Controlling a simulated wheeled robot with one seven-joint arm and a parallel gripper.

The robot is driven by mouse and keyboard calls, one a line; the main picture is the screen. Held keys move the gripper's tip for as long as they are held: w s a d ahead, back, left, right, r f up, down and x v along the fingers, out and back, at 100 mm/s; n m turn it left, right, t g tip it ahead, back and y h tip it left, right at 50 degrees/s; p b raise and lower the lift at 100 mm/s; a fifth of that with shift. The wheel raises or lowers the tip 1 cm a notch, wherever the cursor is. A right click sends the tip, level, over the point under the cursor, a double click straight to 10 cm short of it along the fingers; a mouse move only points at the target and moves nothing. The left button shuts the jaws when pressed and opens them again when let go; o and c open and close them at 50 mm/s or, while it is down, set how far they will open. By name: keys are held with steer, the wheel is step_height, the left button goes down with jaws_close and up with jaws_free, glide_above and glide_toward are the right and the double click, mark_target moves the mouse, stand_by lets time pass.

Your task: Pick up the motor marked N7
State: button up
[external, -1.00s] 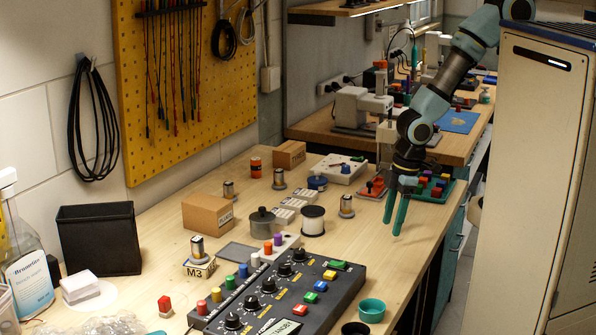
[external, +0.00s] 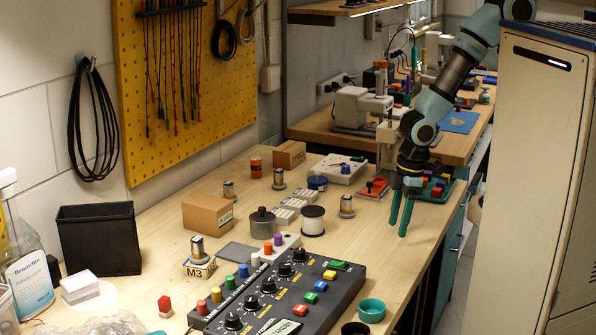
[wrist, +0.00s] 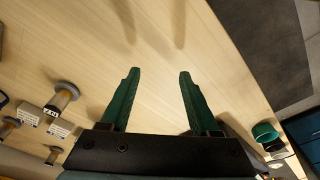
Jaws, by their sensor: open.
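My gripper (external: 396,230) is open and empty above the right side of the bench; its two green fingers also show in the wrist view (wrist: 158,73). Several small silver-and-dark motors stand on the bench: one (external: 346,203) to the left of my gripper, others farther left (external: 279,178) (external: 228,189), and one (external: 197,246) by a block marked M3 (external: 199,267). In the wrist view a motor (wrist: 62,98) on a round base stands left of my fingers, beside a small white block (wrist: 52,110) with a dark mark. I cannot read N7 surely anywhere.
A white spool (external: 313,220), a grey pot (external: 262,222) and a cardboard box (external: 207,212) stand left of my gripper. A black control console (external: 290,292) and a teal cup (external: 372,309) are in front. A tray of coloured blocks (external: 436,188) lies behind. Bare wood lies below my fingers.

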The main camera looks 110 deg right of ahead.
steer(key=shift+o, duration=0.4)
